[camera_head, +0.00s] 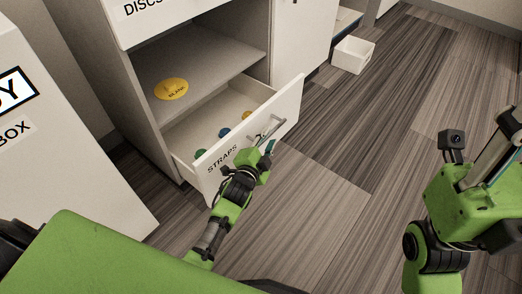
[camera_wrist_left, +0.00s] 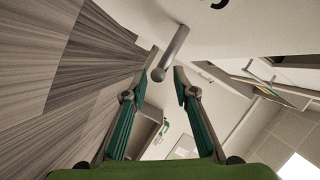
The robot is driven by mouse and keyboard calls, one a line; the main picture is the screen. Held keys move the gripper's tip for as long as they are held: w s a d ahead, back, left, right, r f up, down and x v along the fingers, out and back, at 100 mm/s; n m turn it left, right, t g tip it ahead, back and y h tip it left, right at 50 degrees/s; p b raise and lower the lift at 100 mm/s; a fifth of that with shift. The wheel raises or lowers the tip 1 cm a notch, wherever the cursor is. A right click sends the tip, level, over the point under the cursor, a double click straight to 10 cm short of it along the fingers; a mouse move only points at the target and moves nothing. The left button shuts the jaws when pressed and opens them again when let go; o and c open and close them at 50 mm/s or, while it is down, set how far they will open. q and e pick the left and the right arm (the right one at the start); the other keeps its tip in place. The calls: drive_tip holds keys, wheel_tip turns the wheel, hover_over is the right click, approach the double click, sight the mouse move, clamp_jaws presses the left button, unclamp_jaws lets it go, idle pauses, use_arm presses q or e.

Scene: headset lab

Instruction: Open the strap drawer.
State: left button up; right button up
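The strap drawer (camera_head: 238,143), with STRAPS on its white front, stands pulled out of the cabinet. Its inside shows, with several small coloured round items in it. A grey bar handle (camera_head: 267,134) sits on its front. My left gripper (camera_head: 268,150) is at the handle, in front of the drawer. In the left wrist view the two fingers (camera_wrist_left: 161,85) are apart, and the end of the handle bar (camera_wrist_left: 172,50) shows between their tips; I see no firm grip on it. My right arm is at the right edge, and its fingers cannot be made out clearly.
A yellow disc (camera_head: 171,89) marked BLANK lies on the shelf (camera_head: 205,82) above the drawer. A white bin (camera_head: 352,55) stands on the floor at the back. A white box-like unit (camera_head: 60,140) stands at the left. The floor (camera_head: 330,190) right of the drawer is clear.

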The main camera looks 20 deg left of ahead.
use_arm(q)
drive_tip(key=v, duration=0.7)
drive_tip(key=shift+s, duration=0.3)
